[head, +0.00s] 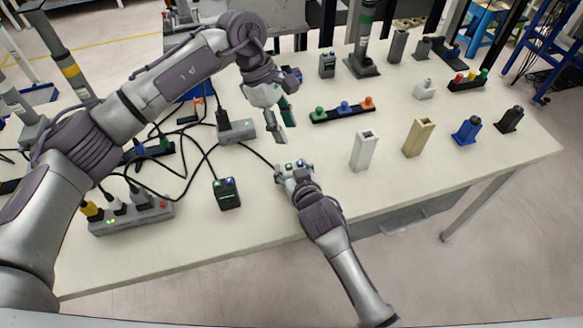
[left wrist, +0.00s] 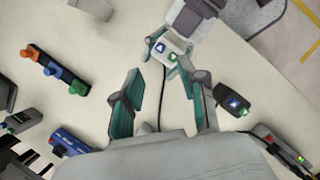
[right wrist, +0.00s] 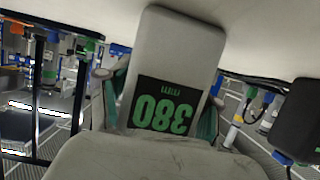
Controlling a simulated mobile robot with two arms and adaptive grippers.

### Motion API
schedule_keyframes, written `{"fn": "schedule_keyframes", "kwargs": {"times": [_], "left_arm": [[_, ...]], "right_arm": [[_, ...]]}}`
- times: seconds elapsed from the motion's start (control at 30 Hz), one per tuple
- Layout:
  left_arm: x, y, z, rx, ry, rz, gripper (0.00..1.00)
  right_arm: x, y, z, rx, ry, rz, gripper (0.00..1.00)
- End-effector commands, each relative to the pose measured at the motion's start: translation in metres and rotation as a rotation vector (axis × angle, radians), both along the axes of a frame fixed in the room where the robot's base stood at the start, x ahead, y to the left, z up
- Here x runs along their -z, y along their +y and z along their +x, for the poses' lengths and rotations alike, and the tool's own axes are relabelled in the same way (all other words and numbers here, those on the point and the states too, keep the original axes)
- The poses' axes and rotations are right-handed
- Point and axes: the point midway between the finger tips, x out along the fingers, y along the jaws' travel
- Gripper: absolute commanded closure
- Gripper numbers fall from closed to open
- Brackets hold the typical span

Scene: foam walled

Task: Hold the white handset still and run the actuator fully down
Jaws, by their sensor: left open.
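The white handset (head: 293,164) lies near the table's front edge, with a blue and a green button facing up; it also shows in the left wrist view (left wrist: 170,52). My right gripper (head: 287,172) is shut on its sides. In the right wrist view the handset (right wrist: 178,40) fills the space between the fingers, above a dark display reading 380 mm (right wrist: 165,105). My left gripper (head: 283,126) is open and empty, above the table behind the handset. In the left wrist view its fingers (left wrist: 166,100) are spread, pointing towards the handset. I cannot tell which column is the handset's actuator.
A black handset (head: 228,194) with similar buttons lies to the left. A grey control box (head: 237,131), a power strip (head: 133,217) and loose black cables cover the table's left side. White (head: 364,151) and tan (head: 418,138) upright blocks stand right. A green-banded column (head: 363,40) stands behind.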

Motion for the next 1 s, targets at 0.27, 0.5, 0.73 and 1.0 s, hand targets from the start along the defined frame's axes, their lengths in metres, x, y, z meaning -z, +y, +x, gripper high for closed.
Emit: {"fn": "schedule_keyframes", "kwargs": {"times": [0.27,0.5,0.73,1.0], "left_arm": [[0.0001,0.0,0.0,0.0,0.0,0.0,0.75],[0.0001,0.0,0.0,0.0,0.0,0.0,1.0],[0.0001,0.0,0.0,0.0,0.0,0.0,1.0],[0.0001,0.0,0.0,0.0,0.0,0.0,1.0]], "right_arm": [[0.0007,0.0,-0.0004,0.0,0.002,-0.001,0.79],[0.0008,0.0,-0.0004,0.0,0.002,-0.001,0.79],[0.0009,-0.0001,-0.0005,0.0,0.002,-0.001,0.79],[0.0011,-0.0002,-0.0005,0.0,0.003,-0.001,0.79]]}}
